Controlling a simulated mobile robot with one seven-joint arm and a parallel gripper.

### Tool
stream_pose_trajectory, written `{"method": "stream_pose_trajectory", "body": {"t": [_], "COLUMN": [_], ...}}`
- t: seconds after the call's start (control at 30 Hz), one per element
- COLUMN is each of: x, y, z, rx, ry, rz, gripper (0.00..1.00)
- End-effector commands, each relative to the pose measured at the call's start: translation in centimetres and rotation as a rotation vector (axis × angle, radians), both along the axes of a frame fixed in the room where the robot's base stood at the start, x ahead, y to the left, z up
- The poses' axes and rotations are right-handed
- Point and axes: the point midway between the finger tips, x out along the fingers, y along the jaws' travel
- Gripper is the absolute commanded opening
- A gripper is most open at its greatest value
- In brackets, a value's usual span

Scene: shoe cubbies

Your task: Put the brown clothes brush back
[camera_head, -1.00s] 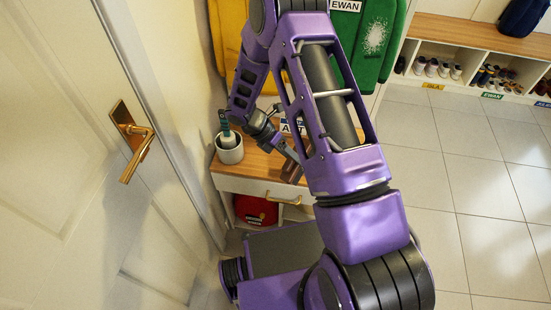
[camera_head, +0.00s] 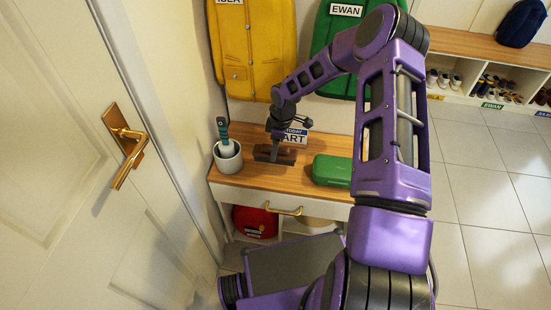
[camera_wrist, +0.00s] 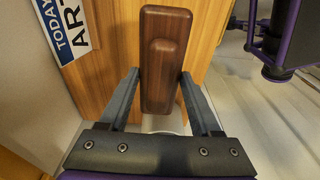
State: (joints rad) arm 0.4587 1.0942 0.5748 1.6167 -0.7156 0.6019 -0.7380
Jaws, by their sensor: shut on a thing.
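The brown clothes brush (camera_head: 275,154) is a dark wooden block with a raised grip on top. It is at the wooden tabletop (camera_head: 248,182), between the grey pot and the green case. In the wrist view the brush (camera_wrist: 168,90) lies lengthwise between the two fingers. My gripper (camera_wrist: 160,76) is shut on it; the gripper also shows in the head view (camera_head: 275,150), pointing down. I cannot tell whether the brush touches the tabletop or hangs just above it. Its underside is hidden.
A grey pot (camera_head: 228,160) holding a teal-handled brush (camera_head: 223,132) stands left. A green case (camera_head: 332,170) lies right. A sign (camera_head: 293,136) stands behind. Yellow (camera_head: 250,60) and green (camera_head: 325,60) garments hang at the back. A door (camera_head: 70,180) is at left.

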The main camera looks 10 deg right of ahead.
Motion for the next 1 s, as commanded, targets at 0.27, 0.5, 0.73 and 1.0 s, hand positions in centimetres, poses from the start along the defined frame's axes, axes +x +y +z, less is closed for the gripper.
{"method": "stream_pose_trajectory", "body": {"t": [0.27, 0.5, 0.73, 1.0], "x": [0.0, 0.1, 0.0, 0.0], "y": [0.0, 0.0, 0.0, 0.0], "z": [-3.0, -4.1, -4.3, -4.3], "rx": [0.000, -0.001, -0.001, -0.001], "ry": [0.002, -0.002, -0.001, 0.000], "rz": [0.001, 0.001, 0.002, 0.002], "gripper": [0.20, 0.20, 0.72, 0.94]}}
